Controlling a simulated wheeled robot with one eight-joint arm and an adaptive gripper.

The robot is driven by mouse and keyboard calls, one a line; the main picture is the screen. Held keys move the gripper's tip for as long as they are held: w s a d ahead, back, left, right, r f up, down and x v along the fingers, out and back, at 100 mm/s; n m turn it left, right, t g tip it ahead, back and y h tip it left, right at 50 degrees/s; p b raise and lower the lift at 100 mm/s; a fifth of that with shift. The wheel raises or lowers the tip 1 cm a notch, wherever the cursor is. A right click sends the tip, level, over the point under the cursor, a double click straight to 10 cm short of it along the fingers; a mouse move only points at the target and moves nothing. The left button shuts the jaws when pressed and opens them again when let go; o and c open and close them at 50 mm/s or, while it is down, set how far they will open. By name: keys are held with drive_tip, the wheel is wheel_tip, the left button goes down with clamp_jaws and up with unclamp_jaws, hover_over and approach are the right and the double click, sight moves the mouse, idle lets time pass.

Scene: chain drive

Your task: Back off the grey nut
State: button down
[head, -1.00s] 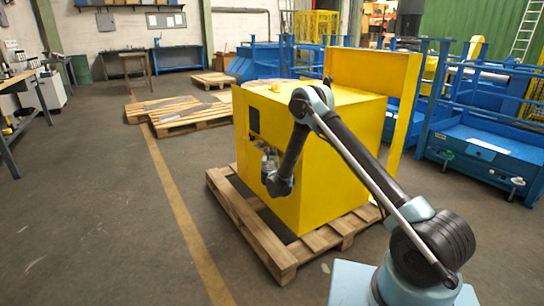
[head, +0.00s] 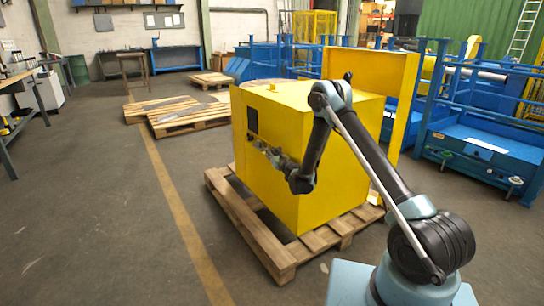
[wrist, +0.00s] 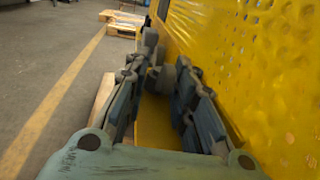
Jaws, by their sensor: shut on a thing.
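The yellow machine housing (head: 320,150) stands on a wooden pallet. My gripper (head: 262,150) is at its left face, just below a dark square panel, and reaches along the face from my wrist. In the wrist view my gripper (wrist: 167,62) has one finger on each side, with the yellow perforated face close on the right. A small grey part (wrist: 158,78), which I take to be the grey nut, shows between the far ends of the fingers. My gripper is shut on it. The fingers hide much of it, and its thread is not visible. In the head view it cannot be told from the gripper.
The pallet (head: 247,235) sticks out below the housing on the left and front. Blue machinery (head: 480,150) stands at the right. More pallets (head: 185,118) lie behind on the left. The floor left of the yellow line (head: 185,210) is open.

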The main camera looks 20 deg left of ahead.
drive_tip(key=shift+d, duration=0.1)
drive_tip(key=c, duration=1.6)
unclamp_jaws()
drive_tip(key=shift+m+h, duration=0.3)
drive_tip(key=shift+h, duration=0.1)
